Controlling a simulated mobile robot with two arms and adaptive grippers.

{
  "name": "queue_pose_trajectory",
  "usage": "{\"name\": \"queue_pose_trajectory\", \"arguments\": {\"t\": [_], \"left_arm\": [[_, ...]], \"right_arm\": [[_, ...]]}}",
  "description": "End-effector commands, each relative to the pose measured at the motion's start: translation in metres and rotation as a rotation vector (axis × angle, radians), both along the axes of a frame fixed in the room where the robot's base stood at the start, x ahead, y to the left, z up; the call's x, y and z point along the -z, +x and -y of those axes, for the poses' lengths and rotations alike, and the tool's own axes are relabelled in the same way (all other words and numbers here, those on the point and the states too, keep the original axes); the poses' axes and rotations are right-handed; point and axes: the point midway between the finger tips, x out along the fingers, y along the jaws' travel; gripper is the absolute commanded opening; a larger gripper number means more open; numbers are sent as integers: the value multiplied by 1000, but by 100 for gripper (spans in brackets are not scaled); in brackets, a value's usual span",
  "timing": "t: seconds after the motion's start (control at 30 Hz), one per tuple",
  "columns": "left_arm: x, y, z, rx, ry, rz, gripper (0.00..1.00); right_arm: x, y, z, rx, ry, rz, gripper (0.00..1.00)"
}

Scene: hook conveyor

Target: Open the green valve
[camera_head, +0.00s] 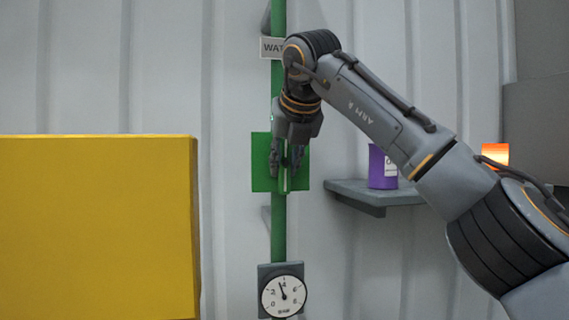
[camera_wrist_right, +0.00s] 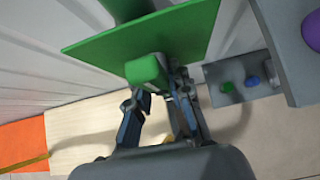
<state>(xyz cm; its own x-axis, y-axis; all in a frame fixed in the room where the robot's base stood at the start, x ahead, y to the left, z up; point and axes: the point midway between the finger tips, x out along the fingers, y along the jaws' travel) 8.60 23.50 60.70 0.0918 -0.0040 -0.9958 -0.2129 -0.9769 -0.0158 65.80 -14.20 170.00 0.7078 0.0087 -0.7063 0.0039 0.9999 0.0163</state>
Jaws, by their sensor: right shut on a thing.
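The green valve (camera_head: 261,164) is a square green plate on a vertical green pipe (camera_head: 278,235) against the wall. In the right wrist view the plate (camera_wrist_right: 190,35) shows with a short green handle (camera_wrist_right: 146,71) sticking out from it. My right gripper (camera_head: 287,165) is in front of the plate, pointing down. In the right wrist view its fingers (camera_wrist_right: 160,100) are at the handle, shut on it; the fingers hide part of the handle. My left gripper is not in view.
A round gauge (camera_head: 284,296) sits on the pipe below the valve. A large yellow panel (camera_head: 95,230) fills the left. A grey shelf (camera_head: 360,194) at right bears a purple can (camera_head: 380,168). An orange light (camera_head: 495,153) is farther right.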

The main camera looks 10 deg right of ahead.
Motion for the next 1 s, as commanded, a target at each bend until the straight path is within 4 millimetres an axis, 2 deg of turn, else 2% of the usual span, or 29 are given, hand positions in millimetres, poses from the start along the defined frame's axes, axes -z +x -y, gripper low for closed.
{"name": "queue_pose_trajectory", "arguments": {"t": [0.57,0.6,0.7,1.0], "left_arm": [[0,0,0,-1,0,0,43],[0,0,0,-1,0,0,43],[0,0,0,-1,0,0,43],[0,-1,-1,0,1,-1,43]], "right_arm": [[3,0,0,-1,-35,-6,0],[3,0,0,-1,-35,-6,24],[2,0,0,0,-34,-5,43],[0,0,0,0,-33,-2,43]]}}
